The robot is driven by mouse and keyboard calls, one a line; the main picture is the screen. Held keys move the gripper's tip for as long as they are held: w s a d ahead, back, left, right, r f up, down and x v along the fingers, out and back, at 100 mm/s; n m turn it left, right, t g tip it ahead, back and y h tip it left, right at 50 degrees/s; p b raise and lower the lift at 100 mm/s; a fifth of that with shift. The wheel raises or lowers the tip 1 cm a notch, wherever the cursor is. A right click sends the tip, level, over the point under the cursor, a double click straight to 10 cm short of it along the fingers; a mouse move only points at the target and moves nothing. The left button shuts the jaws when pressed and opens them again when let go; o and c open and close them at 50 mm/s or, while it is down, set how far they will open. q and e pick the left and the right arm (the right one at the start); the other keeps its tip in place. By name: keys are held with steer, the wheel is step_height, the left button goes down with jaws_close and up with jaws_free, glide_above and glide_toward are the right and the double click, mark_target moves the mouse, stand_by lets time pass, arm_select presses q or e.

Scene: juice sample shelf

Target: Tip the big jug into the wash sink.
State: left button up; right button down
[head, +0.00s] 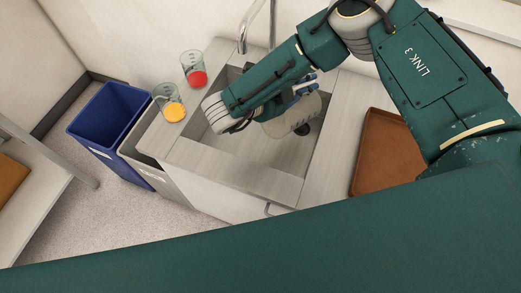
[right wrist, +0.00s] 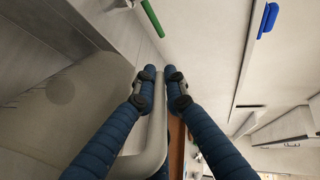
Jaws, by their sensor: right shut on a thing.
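The big jug (head: 288,122) is a pale grey vessel in the head view, held low over the wash sink (head: 185,152), and it looks tilted. My right arm hides much of it. My right gripper (head: 305,88) has blue fingers and is shut on the jug's handle. In the right wrist view, the jug's pale curved handle (right wrist: 157,112) passes between the fingertips of the right gripper (right wrist: 161,76). I cannot tell whether any liquid is in the jug or running out. My left gripper is not in view.
A beaker with red liquid (head: 193,70) and one with yellow liquid (head: 171,103) stand on the counter left of the sink. A tap (head: 244,38) rises behind. A blue bin (head: 104,118) and grey bin (head: 150,165) stand left; a brown tray (head: 385,150) lies right.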

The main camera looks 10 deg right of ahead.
mark_target(315, 95)
steer(key=shift+d+r, duration=0.15)
steer(key=shift+w+d+r+y, duration=0.3)
steer(key=shift+w+d+r, duration=0.05)
steer(key=shift+r, duration=0.25)
steer(key=shift+w+d+f+g+y, duration=0.1)
steer(key=shift+d+g+y, duration=0.2)
steer(key=shift+w+d+y+b, duration=0.2)
steer(key=shift+d+y+b, duration=0.45)
steer(key=shift+b, duration=0.3)
steer(key=shift+w+d+f+g+y+b, duration=0.2)
steer(key=shift+d+f+g+y+b, duration=0.2)
steer(key=shift+b, duration=0.85)
steer(key=shift+g+y, duration=0.4)
steer(key=shift+y, duration=0.55)
steer(key=f, duration=0.2)
steer(key=f+b, duration=0.1)
steer(key=f, duration=0.2)
steer(key=f+b, duration=0.1)
steer(key=f, duration=0.2)
steer(key=shift+w+d+f, duration=0.25)
steer(key=shift+d, duration=0.1)
steer(key=w+d+r+g+y+p, duration=0.1)
steer(key=d+r+g+y+p, duration=0.2)
steer(key=y, duration=0.5)
steer(key=shift+w+d+r+g, duration=0.4)
steer(key=shift+d+r+g, duration=0.1)
steer(key=shift+r, duration=0.1)
